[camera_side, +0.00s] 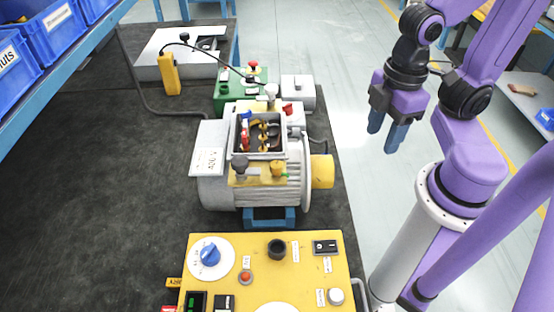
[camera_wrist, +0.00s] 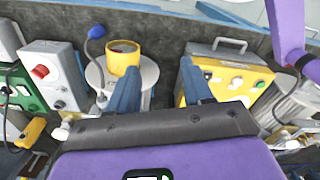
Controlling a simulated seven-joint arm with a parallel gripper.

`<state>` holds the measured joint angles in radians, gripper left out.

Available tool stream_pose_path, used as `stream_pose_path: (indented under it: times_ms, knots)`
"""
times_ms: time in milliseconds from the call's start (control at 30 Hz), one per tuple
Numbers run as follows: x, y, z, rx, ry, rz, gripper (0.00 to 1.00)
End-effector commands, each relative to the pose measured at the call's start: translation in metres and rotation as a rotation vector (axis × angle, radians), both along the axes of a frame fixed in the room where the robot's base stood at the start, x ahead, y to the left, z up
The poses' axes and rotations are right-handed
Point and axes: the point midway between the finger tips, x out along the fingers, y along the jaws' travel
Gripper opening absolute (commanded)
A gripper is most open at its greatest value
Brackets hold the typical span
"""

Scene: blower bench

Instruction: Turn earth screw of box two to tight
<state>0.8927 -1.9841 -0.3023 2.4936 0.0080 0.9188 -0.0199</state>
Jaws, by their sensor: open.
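In the side view an open terminal box (camera_side: 259,128) sits on top of a grey finned motor (camera_side: 254,193), with red and brass parts inside. On the yellow plate at its near edge stands an orange knob with green at its base (camera_side: 278,170); it may be the earth screw, but I see no readable marking. A grey knob (camera_side: 240,166) stands to its left. I cannot tell which box is box two. My gripper (camera_side: 384,138) is open and empty, raised to the right of the motor, apart from everything. Its two fingers show in the wrist view (camera_wrist: 158,70).
A yellow control panel (camera_side: 260,262) with a blue dial stands in front of the motor. Behind are a green box (camera_side: 228,95), a small grey box (camera_side: 300,90) and a yellow handheld unit (camera_side: 169,74) on a cable. Blue bins (camera_side: 48,32) line the left. The dark bench left of the motor is clear.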

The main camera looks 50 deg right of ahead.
Motion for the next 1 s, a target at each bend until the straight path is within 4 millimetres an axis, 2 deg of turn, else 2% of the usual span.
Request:
stream_pose_path:
  times_ms: [167, 500, 700, 867, 1000]
  knots:
    - [0.021, 0.021, 0.019, 0.046, 0.023, 0.083, 0.50]
    - [0.094, 0.073, 0.086, 0.248, 0.020, 0.428, 0.50]
    - [0.126, 0.087, 0.116, 0.337, -0.032, 0.591, 0.50]
    - [0.134, 0.090, 0.124, 0.362, -0.053, 0.647, 0.50]
    - [0.134, 0.094, 0.117, 0.365, -0.054, 0.655, 0.50]
